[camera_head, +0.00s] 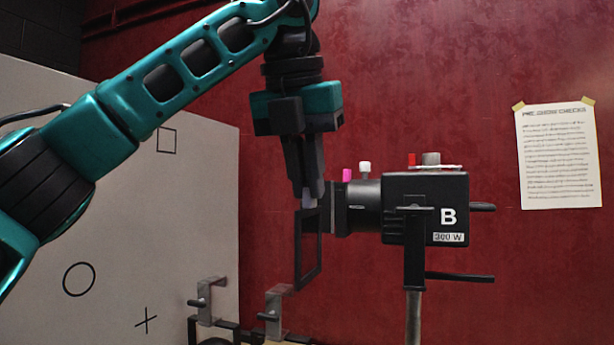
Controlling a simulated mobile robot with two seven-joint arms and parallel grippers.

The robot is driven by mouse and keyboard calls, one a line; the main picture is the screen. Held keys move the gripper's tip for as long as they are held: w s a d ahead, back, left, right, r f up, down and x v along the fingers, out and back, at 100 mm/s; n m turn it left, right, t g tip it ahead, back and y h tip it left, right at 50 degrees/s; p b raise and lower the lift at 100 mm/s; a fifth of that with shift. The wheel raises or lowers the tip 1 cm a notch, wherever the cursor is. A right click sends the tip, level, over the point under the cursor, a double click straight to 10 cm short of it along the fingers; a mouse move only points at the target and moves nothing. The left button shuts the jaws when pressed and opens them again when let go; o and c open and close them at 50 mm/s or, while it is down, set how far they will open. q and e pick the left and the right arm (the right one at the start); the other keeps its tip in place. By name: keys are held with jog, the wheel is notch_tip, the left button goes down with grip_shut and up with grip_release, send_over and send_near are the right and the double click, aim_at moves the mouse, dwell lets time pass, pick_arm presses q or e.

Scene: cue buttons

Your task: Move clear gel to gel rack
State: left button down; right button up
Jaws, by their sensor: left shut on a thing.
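My left gripper (308,188) points down and is shut on the pale tab at the top of a thin dark square frame, the clear gel (298,252). The frame hangs upright, seen almost edge-on, with the red wall showing through its opening. It is just left of the lens end of a black lamp (425,208) marked "B" and "300 W"; whether they touch is unclear. No thing is clearly recognisable as the gel rack; dark bars (248,336) at the bottom edge are cut off. My right gripper is out of view.
Two grey clamps with dark handles, a left one (206,302) and a right one (275,311), stand at the bottom. The lamp sits on a stand pole (413,318). A pale panel (205,215) with drawn shapes is at left; a paper notice (558,158) hangs right.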

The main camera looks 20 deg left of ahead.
pick_arm(q)
jog(key=shift+r+p, duration=0.3)
jog(key=shift+r, duration=3.5)
